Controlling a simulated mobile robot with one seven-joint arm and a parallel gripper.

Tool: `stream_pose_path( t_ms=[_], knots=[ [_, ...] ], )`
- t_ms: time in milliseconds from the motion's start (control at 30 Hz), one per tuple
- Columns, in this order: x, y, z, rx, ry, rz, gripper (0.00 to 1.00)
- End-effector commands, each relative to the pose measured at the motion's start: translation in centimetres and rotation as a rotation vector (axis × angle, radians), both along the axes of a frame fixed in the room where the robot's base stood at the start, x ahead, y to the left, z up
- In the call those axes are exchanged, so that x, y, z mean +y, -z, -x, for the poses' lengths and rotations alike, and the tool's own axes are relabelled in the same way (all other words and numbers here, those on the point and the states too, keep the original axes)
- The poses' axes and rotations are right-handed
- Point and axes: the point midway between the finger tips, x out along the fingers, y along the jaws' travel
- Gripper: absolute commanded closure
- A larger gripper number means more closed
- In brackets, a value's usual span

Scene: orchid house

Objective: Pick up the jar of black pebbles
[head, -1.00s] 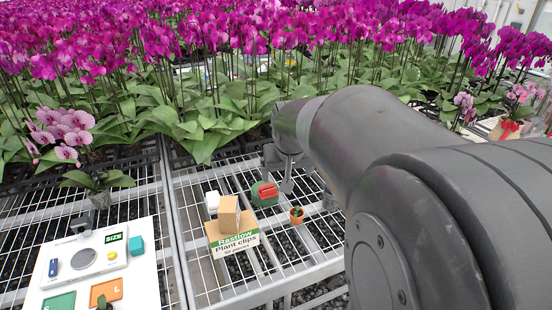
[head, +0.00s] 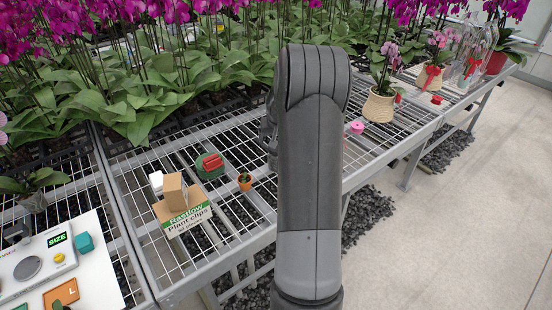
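I cannot make out a jar of black pebbles for certain in the head view. A small pink object (head: 356,127) stands on the wire bench just right of my arm, partly hidden by it; I cannot tell what it is. My own arm stands upright in the middle of the picture and hides part of the bench. A small grey part that looks like my gripper (head: 268,138) shows at the arm's left edge; its fingers are hidden, and nothing can be seen held.
The wire bench holds a Plant clips box (head: 186,214), a red and green item (head: 210,165) and a small terracotta pot (head: 245,181). A white board (head: 95,262) with a scale lies at left. Potted orchids (head: 380,105) stand at right. Open floor (head: 470,220) lies right.

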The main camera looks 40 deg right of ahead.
Motion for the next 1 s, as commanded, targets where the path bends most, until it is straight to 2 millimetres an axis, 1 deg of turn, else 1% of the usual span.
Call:
stream_pose_path(
  t_ms=[33,200,300,467,567,700,800,1000],
  knots=[
    [-0.1,0.8,-0.2,0.003,0.000,-0.003,0.12],
    [-0.6,3.2,-1.0,0.004,-0.002,-0.001,0.12],
    [-0.8,4.1,-1.4,0.002,-0.001,-0.001,0.12],
    [-1.0,5.0,-1.7,0.001,-0.001,-0.002,0.12],
    [-1.1,6.1,-1.8,0.003,-0.001,-0.003,0.12],
    [-1.5,8.2,-2.4,0.003,-0.001,-0.003,0.12],
    [-1.8,9.2,-2.7,0.003,-0.001,-0.003,0.12],
    [-1.9,9.7,-3.0,0.000,-0.002,0.001,0.12]
  ],
)
